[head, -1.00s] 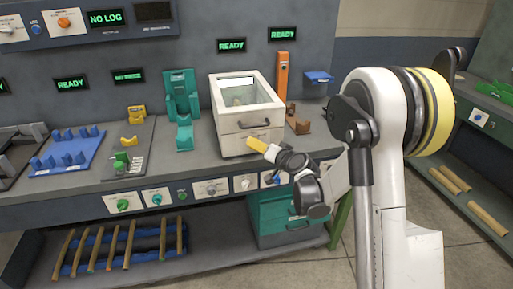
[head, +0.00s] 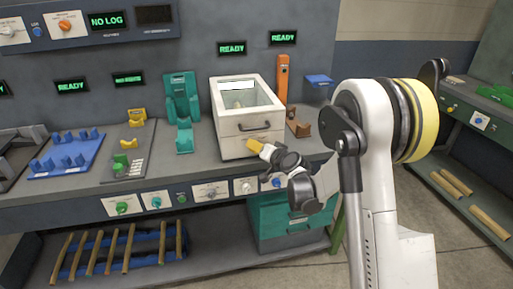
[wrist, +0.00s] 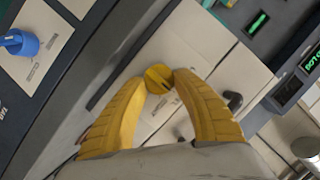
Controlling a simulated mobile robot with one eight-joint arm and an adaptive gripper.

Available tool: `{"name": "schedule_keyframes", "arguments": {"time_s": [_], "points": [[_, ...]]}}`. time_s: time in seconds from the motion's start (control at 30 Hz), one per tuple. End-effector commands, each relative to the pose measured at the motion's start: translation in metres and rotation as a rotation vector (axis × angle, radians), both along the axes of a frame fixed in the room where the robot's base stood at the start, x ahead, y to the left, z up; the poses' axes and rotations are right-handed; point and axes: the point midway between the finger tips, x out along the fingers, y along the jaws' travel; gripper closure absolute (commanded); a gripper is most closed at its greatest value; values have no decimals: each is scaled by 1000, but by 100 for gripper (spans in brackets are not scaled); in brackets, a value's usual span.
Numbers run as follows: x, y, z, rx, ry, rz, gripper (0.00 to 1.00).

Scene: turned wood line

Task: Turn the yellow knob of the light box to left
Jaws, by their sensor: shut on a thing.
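The light box (head: 233,149) is a cream box with a slanted window on top and a dark handle on its front, standing on the grey bench. Its yellow knob (wrist: 158,77) shows in the wrist view as a small round disc on the cream front face, with a dark line across it. My gripper (wrist: 160,83) has its two yellow ribbed fingers on either side of the knob, tips closed against it.
A teal stand (head: 183,110) is left of the box, and an orange post (head: 282,78) is behind it at right. Below the bench edge is a row of other knobs, including a white one (head: 246,186). A blue knob (wrist: 20,42) shows in the wrist view.

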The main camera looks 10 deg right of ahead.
Motion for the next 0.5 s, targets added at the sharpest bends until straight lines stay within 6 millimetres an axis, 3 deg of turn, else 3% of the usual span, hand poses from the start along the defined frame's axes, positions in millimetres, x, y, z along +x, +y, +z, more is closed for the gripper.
{"name": "schedule_keyframes", "arguments": {"time_s": [0.5], "points": [[1, 1, 1, -119, -1, 0, 95]]}}
